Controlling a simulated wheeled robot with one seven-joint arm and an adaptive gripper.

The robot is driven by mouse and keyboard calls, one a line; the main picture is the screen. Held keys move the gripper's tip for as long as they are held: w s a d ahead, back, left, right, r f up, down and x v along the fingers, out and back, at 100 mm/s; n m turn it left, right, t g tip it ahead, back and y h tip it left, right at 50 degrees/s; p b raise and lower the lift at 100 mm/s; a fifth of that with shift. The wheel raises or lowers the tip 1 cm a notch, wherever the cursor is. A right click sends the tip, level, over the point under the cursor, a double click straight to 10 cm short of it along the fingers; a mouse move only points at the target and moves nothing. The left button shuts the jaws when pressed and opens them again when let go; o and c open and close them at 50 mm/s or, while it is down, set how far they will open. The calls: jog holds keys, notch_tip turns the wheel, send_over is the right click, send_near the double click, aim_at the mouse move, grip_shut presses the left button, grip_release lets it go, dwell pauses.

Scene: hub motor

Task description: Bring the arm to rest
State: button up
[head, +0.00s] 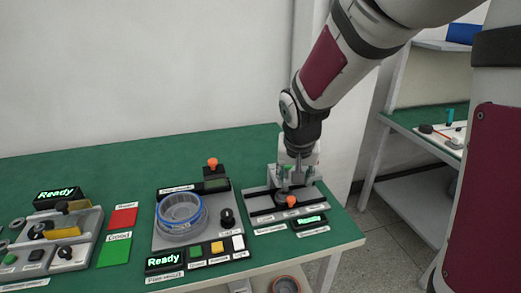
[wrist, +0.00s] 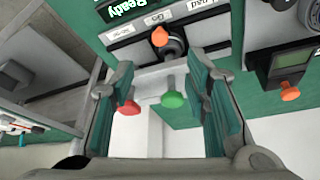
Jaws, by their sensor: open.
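My arm reaches down from the upper right in the head view. My gripper (head: 290,178) hangs over the right-hand station (head: 258,200) near the table's right end. In the wrist view my gripper (wrist: 165,95) is open, with its teal pads well apart. A green knob (wrist: 173,99) and a red knob (wrist: 128,107) show in the gap between the pads. An orange knob (wrist: 160,37) on a dark base lies just ahead of them. I cannot tell whether the fingers touch the station.
The green-topped table (head: 130,160) also carries a middle station with a blue-rimmed round part (head: 180,212), red and green pads (head: 123,217), and a left station (head: 65,235). Its displays read "Ready". A white wall stands behind. A second table (head: 425,125) stands at right.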

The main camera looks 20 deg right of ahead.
jog(key=shift+r, duration=0.1)
jog(key=s+a+r+n+p, duration=0.1)
jog(key=s+r+p, duration=0.1)
jog(key=s+r, duration=0.3)
jog(key=s+a+r+n+y+p, duration=0.1)
jog(key=s+r, duration=0.4)
jog(key=s, duration=0.8)
jog(key=s+a+r+n+p, duration=0.1)
jog(key=s+r+n+p, duration=0.1)
jog(key=s+r, duration=0.4)
jog(key=s+p, duration=0.1)
jog(key=s, duration=0.3)
jog(key=shift+a+y, duration=0.3)
jog(key=shift+y, duration=0.1)
